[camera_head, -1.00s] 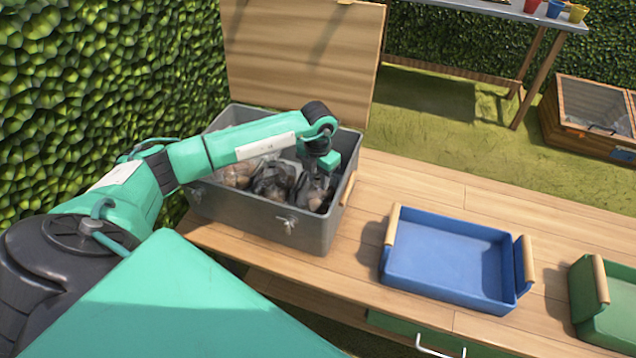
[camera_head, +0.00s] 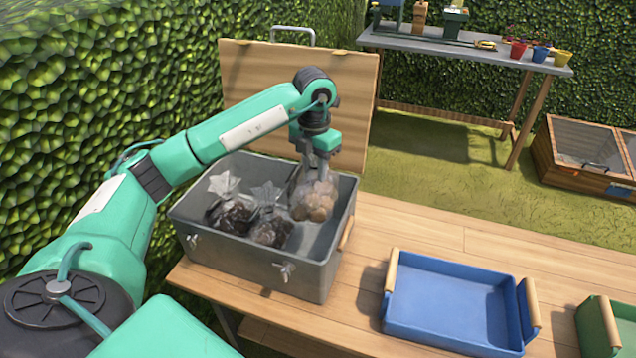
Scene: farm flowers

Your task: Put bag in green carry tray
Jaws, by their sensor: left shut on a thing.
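My left gripper (camera_head: 318,163) is shut on the top of a clear bag (camera_head: 315,200) of round brown bulbs. The bag hangs upright over the right part of a grey metal box (camera_head: 255,268). Two more clear bags with darker contents, one at the left (camera_head: 230,216) and one in the middle (camera_head: 270,229), sit inside the box. The green carry tray (camera_head: 596,328) stands on the table at the right edge, cut off by the frame. My right gripper is not in view.
A blue tray (camera_head: 455,307) with wooden handles stands between the box and the green tray. The box's wooden lid (camera_head: 245,90) stands open behind it. The wooden table (camera_head: 440,235) is bare between box and trays.

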